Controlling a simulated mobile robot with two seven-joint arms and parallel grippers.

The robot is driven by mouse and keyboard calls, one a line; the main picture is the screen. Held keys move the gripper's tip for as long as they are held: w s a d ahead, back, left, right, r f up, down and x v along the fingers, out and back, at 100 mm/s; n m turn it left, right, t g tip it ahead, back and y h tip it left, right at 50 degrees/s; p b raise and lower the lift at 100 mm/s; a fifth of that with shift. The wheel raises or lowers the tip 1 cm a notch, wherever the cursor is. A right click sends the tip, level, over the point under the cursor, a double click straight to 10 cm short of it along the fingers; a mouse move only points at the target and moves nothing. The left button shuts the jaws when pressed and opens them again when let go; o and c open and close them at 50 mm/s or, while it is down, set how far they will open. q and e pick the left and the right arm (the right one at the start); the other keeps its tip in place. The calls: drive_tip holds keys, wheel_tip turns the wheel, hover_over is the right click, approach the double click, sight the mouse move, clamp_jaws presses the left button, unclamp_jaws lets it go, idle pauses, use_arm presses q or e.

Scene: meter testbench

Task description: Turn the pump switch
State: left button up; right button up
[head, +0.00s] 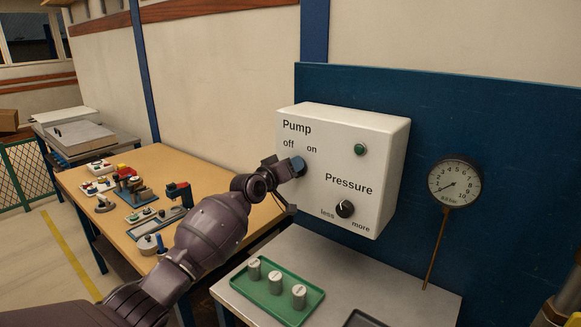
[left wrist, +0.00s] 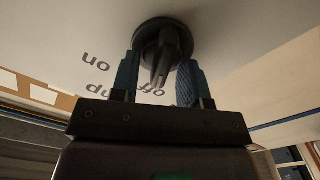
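The pump switch (left wrist: 165,42) is a dark round knob with a raised grip bar, on the white control box (head: 390,150). It shows in the left wrist view beside the "off" and "on" labels. In the head view my gripper hides it. My left gripper (head: 287,172) is at the box face below those labels. In the left wrist view the left gripper's blue fingers (left wrist: 158,82) stand apart, one on each side of the grip bar. A gap shows on the left; contact on the right cannot be told. My right gripper is not in view.
A black pressure knob (head: 345,209) and a green lamp or button (head: 360,149) are on the box. A gauge (head: 455,182) hangs to the right. A green tray (head: 266,303) with three grey cylinders lies below. A wooden bench (head: 160,165) with several devices stands left.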

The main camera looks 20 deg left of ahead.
use_arm(q)
drive_tip(key=v, duration=1)
drive_tip(key=shift+s+p, duration=0.35)
drive_tip(key=shift+s, duration=0.05)
drive_tip(key=shift+a, duration=0.15)
drive_tip(key=s+f+m+g+y, duration=0.1)
drive_tip(key=s+f+g+y, duration=0.1)
drive_tip(key=s+f, duration=1.5)
drive_tip(key=s+f+m+g+y, duration=0.2)
drive_tip(key=s+f+g+y, duration=0.1)
drive_tip(key=s+f, duration=1.3)
drive_tip(key=s+y, duration=0.1)
drive_tip(key=s, duration=0.4)
drive_tip(key=shift+s+f, duration=0.15)
drive_tip(key=shift+f, duration=0.2)
